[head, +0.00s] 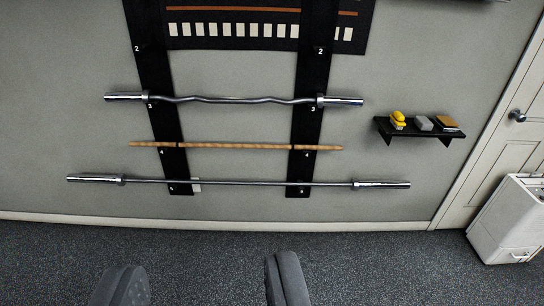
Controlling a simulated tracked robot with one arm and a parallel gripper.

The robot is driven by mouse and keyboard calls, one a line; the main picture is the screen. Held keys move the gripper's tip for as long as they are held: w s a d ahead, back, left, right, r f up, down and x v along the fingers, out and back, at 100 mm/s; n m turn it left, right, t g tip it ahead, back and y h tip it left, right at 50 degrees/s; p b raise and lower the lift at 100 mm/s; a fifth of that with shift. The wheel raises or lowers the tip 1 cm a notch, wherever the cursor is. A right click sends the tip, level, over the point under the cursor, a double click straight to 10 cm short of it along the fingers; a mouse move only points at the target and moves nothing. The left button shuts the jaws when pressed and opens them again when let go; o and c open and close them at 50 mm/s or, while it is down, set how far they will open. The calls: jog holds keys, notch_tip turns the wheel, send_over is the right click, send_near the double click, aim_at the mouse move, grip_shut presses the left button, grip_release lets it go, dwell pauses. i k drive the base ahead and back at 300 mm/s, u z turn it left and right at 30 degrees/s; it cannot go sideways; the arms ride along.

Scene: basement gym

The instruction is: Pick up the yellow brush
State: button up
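A small yellow object, which looks like the yellow brush (398,118), sits at the left end of a small black wall shelf (418,132) on the right side of the view. It is too small to make out its bristles. My gripper (203,277) shows at the bottom, with its two dark grey fingers wide apart. It is open and empty, far from the shelf and to the lower left of it in the picture.
On the shelf beside the yellow object are a grey block (424,123) and a tan-topped block (447,123). A wall rack holds a curled bar (235,99), a wooden stick (240,146) and a straight barbell (240,182). A white cabinet (505,220) stands by the door (510,140). The visible floor (370,265) is clear.

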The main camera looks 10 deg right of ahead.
aim_at(397, 119)
jog(key=z, duration=0.15)
jog(key=i, duration=1.25)
jog(key=z, duration=0.55)
jog(key=i, duration=1.3)
jog(key=z, duration=0.55)
jog(key=i, duration=1)
jog(key=z, duration=0.2)
